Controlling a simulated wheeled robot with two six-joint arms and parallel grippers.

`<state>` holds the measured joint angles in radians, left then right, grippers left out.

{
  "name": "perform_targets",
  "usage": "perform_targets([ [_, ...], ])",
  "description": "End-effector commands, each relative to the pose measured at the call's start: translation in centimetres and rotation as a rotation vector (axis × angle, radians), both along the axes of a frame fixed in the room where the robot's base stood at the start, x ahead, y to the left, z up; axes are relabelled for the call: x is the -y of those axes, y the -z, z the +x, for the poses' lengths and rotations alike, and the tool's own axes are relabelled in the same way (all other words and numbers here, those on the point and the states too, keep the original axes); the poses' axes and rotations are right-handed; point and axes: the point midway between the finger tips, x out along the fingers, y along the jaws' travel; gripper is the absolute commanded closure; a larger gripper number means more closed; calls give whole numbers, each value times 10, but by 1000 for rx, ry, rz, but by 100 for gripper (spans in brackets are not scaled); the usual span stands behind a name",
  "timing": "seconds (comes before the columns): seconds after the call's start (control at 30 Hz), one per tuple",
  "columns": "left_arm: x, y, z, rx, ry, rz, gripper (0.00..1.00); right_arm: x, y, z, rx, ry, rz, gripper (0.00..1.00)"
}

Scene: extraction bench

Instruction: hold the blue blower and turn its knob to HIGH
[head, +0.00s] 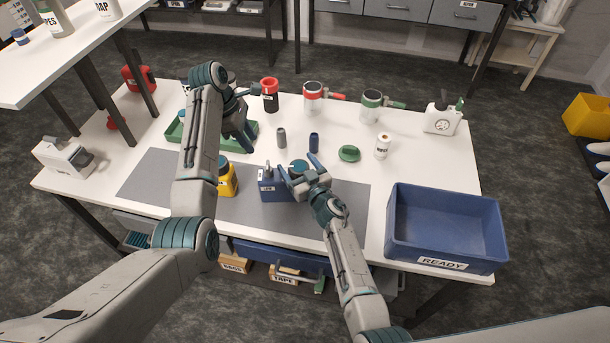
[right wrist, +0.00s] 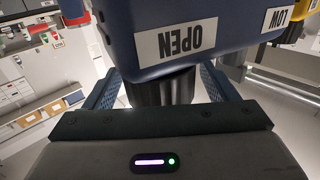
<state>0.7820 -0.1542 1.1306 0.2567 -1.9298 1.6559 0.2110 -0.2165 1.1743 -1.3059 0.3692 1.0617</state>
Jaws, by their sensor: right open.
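The blue blower (head: 268,194) stands on the grey mat at the front middle of the table, with a small white label on its front. In the right wrist view its blue body (right wrist: 200,25) carries an upside-down OPEN label. My right gripper (head: 299,168) is at its right side. Its open fingers (right wrist: 160,88) stand on either side of a black ribbed knob (right wrist: 160,90), with gaps visible. The knob's setting cannot be read. My left gripper (head: 256,115) is open and empty, above the green tray, behind and left of the blower.
A yellow device (head: 227,180) stands just left of the blower. A blue READY bin (head: 447,262) is at the right. Behind are a grey cylinder (head: 281,138), a dark blue cylinder (head: 314,142) and a green disc (head: 349,153). The mat (head: 345,200) is clear on the right.

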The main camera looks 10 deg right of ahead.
Motion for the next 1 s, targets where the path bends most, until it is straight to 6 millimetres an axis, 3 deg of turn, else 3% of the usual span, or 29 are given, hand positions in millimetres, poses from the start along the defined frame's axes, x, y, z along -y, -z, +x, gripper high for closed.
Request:
perform_targets([
  [0.43, 0, 0, 0, 0, 0, 0, 64, -4, 0, 9, -1, 0, 0, 23],
  [0.73, 0, 0, 0, 0, 0, 0, 64, -4, 0, 9, 0, 0, 0, 80],
  [1.0, 0, 0, 0, 0, 0, 0, 64, -4, 0, 9, 0, 0, 0, 80],
])
